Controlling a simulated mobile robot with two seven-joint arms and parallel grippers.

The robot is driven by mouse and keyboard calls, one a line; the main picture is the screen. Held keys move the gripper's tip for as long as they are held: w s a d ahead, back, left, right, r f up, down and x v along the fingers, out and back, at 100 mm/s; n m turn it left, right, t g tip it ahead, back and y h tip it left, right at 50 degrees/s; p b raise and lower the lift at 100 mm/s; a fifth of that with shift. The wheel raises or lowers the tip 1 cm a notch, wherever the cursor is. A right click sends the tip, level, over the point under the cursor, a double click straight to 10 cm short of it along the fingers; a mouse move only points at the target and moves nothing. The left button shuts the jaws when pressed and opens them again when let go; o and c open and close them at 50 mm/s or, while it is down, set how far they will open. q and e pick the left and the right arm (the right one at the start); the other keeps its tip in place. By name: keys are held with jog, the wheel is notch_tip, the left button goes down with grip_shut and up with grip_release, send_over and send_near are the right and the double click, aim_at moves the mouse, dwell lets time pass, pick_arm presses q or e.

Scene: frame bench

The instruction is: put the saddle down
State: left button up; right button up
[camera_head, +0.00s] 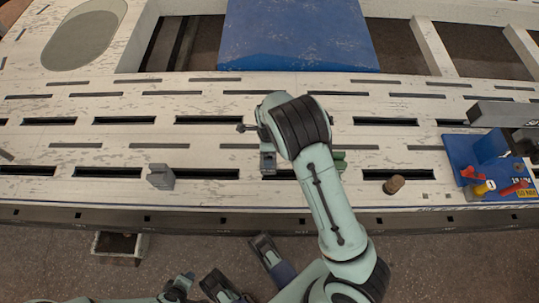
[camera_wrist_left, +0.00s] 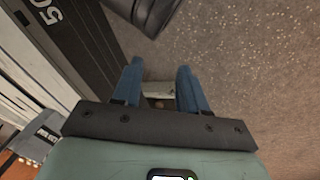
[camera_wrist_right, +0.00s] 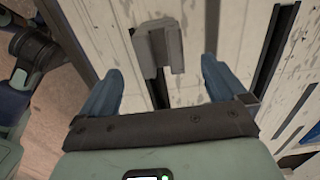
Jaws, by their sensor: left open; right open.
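A small grey notched block (camera_head: 160,178), which I take to be the saddle, stands on the pale slotted bench top near its front edge. It also shows in the right wrist view (camera_wrist_right: 160,48), ahead of my right gripper (camera_wrist_right: 161,68) and between the lines of its fingers. The right fingers are open, with nothing held. In the head view my right wrist hangs over the bench, right of the block, and hides part of its gripper. My left gripper (camera_wrist_left: 160,67) is open and empty, low in front of the bench, facing the floor.
A blue holder (camera_head: 478,155) with red and yellow items stands at the bench's right end. A brown cork-like piece (camera_head: 395,184) lies near the front edge. A blue panel (camera_head: 295,35) lies at the back. A small white box (camera_head: 119,244) is below the bench front.

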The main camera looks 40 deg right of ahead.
pick_arm(q)
jog(key=shift+s+d+r+p, duration=0.15)
jog(key=shift+s+d+r, duration=0.1)
jog(key=shift+s, duration=0.2)
jog(key=shift+s+d+r+p, duration=0.15)
jog(key=shift+s+r, duration=0.05)
jog(key=shift+s, duration=0.25)
pick_arm(e)
notch_tip(320, 180, up, 3)
jog(key=shift+f, duration=0.2)
pick_arm(q)
jog(key=shift+s, duration=0.1)
pick_arm(e)
jog(key=shift+s+f, duration=0.1)
